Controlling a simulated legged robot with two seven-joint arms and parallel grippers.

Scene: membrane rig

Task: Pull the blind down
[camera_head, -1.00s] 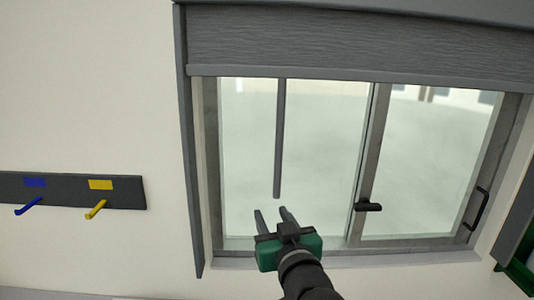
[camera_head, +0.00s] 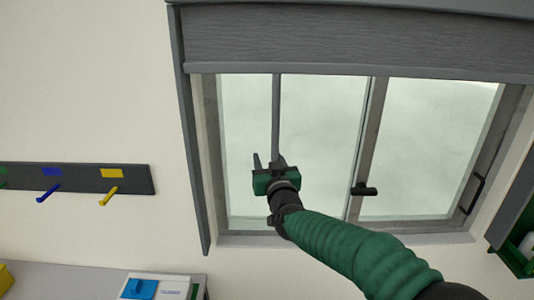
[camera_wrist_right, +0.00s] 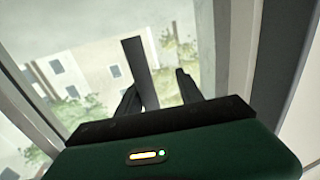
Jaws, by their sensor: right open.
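The blind (camera_head: 350,38) is a grey textured panel across the top of the window, its bottom bar (camera_head: 440,76) just above the glass. A thin grey pull rod (camera_head: 275,112) hangs from it in front of the left pane. My right gripper (camera_head: 267,158), green with dark fingers, is at the rod's lower part, which it partly hides. In the right wrist view, the rod (camera_wrist_right: 135,70) shows between the two open fingers (camera_wrist_right: 158,92), nearer the left one. I cannot tell whether it touches that finger. My left gripper is not in view.
The window has a dark latch (camera_head: 364,190) on its middle frame and a handle (camera_head: 473,194) at right. A hook rail (camera_head: 128,180) is on the wall at left. A counter (camera_head: 60,280) with a blue item (camera_head: 139,289) is at lower left. A green-edged cabinet (camera_head: 515,260) stands at right.

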